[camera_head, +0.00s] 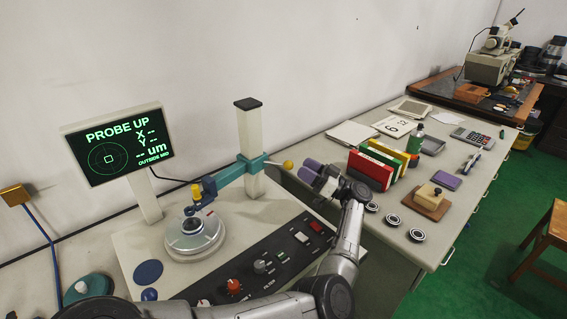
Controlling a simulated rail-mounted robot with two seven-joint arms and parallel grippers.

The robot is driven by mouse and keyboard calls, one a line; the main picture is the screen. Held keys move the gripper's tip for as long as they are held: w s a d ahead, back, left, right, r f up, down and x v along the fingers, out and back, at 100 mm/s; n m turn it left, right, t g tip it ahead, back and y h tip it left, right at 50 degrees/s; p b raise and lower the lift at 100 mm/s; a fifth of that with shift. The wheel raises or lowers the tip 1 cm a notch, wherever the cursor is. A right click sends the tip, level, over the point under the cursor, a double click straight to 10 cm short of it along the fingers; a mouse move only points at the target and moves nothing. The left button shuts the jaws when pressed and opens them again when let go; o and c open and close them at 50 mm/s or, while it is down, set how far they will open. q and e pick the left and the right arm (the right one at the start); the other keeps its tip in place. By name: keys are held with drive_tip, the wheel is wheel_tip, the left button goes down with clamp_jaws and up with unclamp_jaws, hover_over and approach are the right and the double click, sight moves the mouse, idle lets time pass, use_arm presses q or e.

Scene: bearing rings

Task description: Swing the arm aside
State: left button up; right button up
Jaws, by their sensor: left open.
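The teal swing arm (229,174) is mounted on a pale upright column (250,140). Its left end carries a yellow-topped probe (196,193) above the round turntable (194,240), where a metal bearing ring (191,226) sits. Its right end has a yellow ball knob (288,164). My left gripper (309,173), with purple fingers, is open just right of the knob, and a small gap seems to show between them. My right gripper is not in view.
A screen (117,144) reads "PROBE UP" and "OUTSIDE MID". A dark control panel (262,262) lies in front of the column. Several coloured binders (372,168) stand right of my gripper. Bearing rings (393,220) lie near the table's front edge, beside a wooden block (428,197).

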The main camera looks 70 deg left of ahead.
sight(290, 166)
use_arm(q)
drive_tip(key=s+a, duration=0.4)
drive_tip(key=shift+s+a, duration=0.25)
drive_tip(key=shift+a, duration=0.15)
drive_tip(key=shift+s+a+r+b, duration=0.2)
drive_tip(key=shift+s+a+b, duration=0.2)
drive_tip(key=shift+s+a, duration=0.05)
drive_tip(key=shift+c, duration=0.3)
clamp_jaws()
